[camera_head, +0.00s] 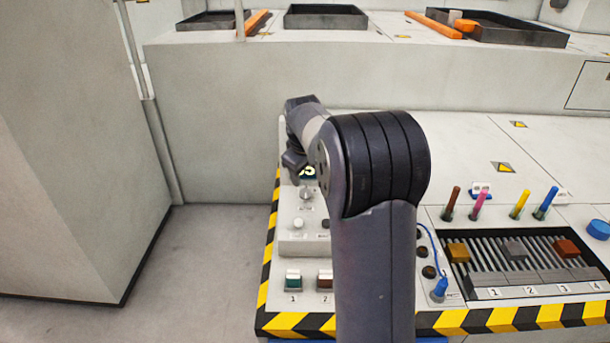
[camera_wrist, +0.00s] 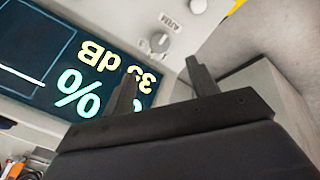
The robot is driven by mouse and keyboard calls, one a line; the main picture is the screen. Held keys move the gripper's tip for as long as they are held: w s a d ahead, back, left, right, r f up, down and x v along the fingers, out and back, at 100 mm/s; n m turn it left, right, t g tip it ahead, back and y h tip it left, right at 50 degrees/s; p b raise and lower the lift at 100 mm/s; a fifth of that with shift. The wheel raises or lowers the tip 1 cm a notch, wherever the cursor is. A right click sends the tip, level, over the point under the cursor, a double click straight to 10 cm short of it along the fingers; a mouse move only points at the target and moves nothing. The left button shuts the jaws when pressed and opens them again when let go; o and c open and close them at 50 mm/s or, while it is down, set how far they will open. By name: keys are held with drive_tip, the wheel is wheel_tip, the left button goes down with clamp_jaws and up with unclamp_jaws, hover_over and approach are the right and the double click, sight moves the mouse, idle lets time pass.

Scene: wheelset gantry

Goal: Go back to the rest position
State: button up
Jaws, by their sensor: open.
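My gripper shows in the wrist view (camera_wrist: 160,85) with its two dark fingers apart and nothing between them. It is in front of a dark display screen (camera_wrist: 60,75) with "dB" and "%" readings, which appears upside down there. A grey knob (camera_wrist: 160,42) is just beyond the fingers. In the head view my arm rises from the bottom centre and bends away to the left over the console (camera_head: 305,245). The gripper's fingers are not clear in that view, and my arm hides most of the screen.
The console has a striped edge (camera_head: 500,319), two switches (camera_head: 293,280) at front left, and a slotted rack (camera_head: 520,260) with coloured blocks. Several coloured pegs (camera_head: 482,203) stand behind the rack. Black trays (camera_head: 325,17) sit on the back ledge. Open floor (camera_head: 200,270) lies to the left.

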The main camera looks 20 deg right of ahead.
sight(306, 193)
drive_tip(key=p+x, duration=0.1)
drive_tip(key=x, duration=1)
drive_tip(key=shift+r, duration=0.15)
idle(0.4)
